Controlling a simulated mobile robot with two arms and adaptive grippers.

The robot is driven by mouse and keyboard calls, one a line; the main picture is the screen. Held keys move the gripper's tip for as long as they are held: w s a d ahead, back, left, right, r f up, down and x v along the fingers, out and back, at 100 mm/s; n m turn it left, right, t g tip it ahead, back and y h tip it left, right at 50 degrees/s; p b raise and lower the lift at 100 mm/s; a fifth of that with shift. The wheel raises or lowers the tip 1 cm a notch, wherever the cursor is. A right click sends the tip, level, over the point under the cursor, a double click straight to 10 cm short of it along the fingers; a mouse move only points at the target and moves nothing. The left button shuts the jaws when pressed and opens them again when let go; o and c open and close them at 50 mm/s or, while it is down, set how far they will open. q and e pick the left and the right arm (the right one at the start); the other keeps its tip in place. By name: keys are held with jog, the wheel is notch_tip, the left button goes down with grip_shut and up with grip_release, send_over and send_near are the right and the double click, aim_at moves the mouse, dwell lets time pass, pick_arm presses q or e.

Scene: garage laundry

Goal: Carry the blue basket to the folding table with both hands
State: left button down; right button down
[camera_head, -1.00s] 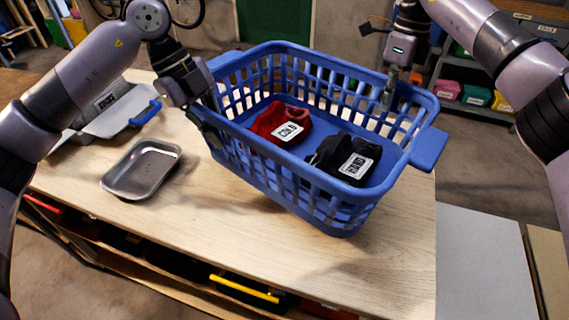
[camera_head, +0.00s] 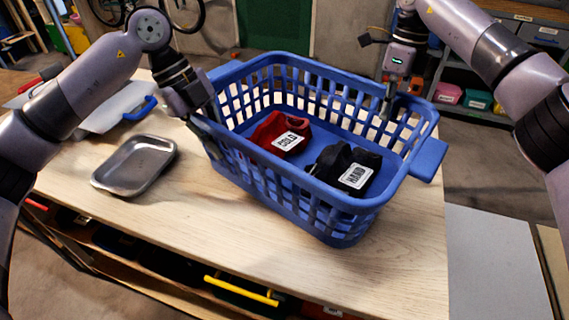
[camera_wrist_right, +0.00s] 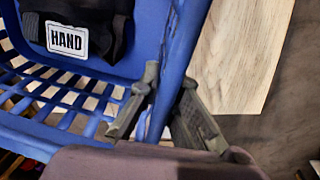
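The blue basket (camera_head: 330,222) is on or just above the wooden bench top (camera_head: 230,245); I cannot tell if its base touches. It holds a red cloth (camera_head: 265,132) labelled COLD and a black cloth (camera_head: 333,160) labelled HAND. My left gripper (camera_head: 207,132) is at the basket's left end, with a finger against the outside wall; its other finger is hidden. My right gripper (camera_head: 386,108) is at the right end. In the right wrist view, its fingers (camera_wrist_right: 163,112) clasp the basket wall (camera_wrist_right: 180,50) from both sides. No folding table is clearly identifiable.
A metal tray (camera_head: 133,166) lies on the bench left of the basket. A pale grey flat surface (camera_head: 490,265) lies right of the bench edge. Shelves with coloured bins (camera_head: 476,99) stand at back right.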

aim_at(198, 115)
pick_arm(q)
jog(key=c, duration=1.8)
grip_release()
jog(key=shift+s, duration=0.1)
pick_arm(e)
jog(key=c, duration=1.8)
grip_release()
pick_arm(q)
jog(key=v, duration=1.1)
jog(key=shift+a+r, duration=0.15)
jog(key=shift+r, duration=0.2)
pick_arm(e)
notch_tip(198, 115, up, 7)
jog(key=shift+w+d+r, duration=0.2)
jog(key=shift+w+d, duration=0.1)
jog(key=shift+w, duration=0.1)
pick_arm(q)
jog(key=shift+r, duration=0.1)
